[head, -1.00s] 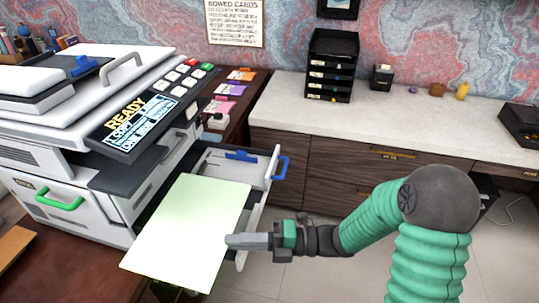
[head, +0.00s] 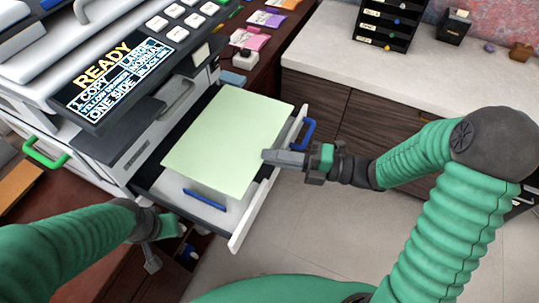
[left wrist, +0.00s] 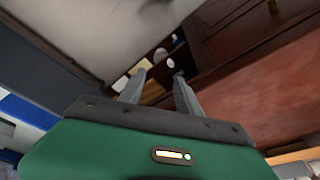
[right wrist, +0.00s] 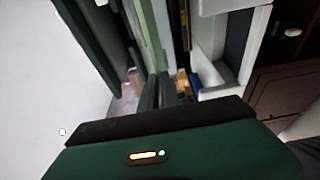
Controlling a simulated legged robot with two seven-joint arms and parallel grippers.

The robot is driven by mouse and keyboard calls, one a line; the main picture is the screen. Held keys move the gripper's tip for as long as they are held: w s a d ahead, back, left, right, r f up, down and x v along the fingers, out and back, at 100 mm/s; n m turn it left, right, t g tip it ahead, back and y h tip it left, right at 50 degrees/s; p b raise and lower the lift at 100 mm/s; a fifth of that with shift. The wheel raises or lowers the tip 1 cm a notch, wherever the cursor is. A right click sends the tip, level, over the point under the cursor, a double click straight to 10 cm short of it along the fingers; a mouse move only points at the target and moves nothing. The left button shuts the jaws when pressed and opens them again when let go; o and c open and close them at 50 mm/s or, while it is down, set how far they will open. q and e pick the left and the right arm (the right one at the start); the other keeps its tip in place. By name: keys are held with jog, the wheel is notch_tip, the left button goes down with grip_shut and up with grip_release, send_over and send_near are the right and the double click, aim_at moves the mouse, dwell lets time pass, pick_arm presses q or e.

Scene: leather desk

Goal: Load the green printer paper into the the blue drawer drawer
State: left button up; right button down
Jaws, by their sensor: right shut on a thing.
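The pale green paper (head: 228,140) is over the open printer drawer (head: 238,226), roughly lined up with it; I cannot tell if it touches the drawer floor. The drawer has a blue handle (head: 309,131) on its front and a blue guide (head: 205,199) inside, uncovered by the paper. My right gripper (head: 268,157) is shut on the paper's right edge, close to the drawer front. In the right wrist view the paper (right wrist: 148,45) is a thin green strip between the fingers. My left gripper (head: 168,248) is open and empty, left of the drawer; its spread fingers (left wrist: 158,78) show in the left wrist view.
The printer (head: 165,125) with its READY screen (head: 115,78) stands behind and left of the drawer. A green handle (head: 45,152) is on its left drawer. Coloured packets (head: 265,18) and a white counter (head: 335,50) lie beyond. Open floor (head: 290,230) is in front.

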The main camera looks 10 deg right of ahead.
jog(key=f+b, duration=0.1)
jog(key=f, duration=0.1)
jog(key=f+b, duration=0.3)
jog(key=b, duration=0.1)
jog(key=shift+a+f, duration=0.35)
jog(key=shift+f, duration=0.05)
jog(key=shift+s+d, duration=0.1)
pick_arm(q)
jog(key=x, duration=0.2)
jog(key=s+x, duration=0.1)
jog(key=x, duration=0.2)
jog(key=shift+d+f, duration=0.1)
jog(key=shift+f, duration=0.15)
jog(key=shift+d, duration=0.2)
pick_arm(e)
jog(key=shift+d, duration=0.25)
pick_arm(q)
jog(key=shift+a+f, duration=0.1)
jog(key=shift+a, duration=0.05)
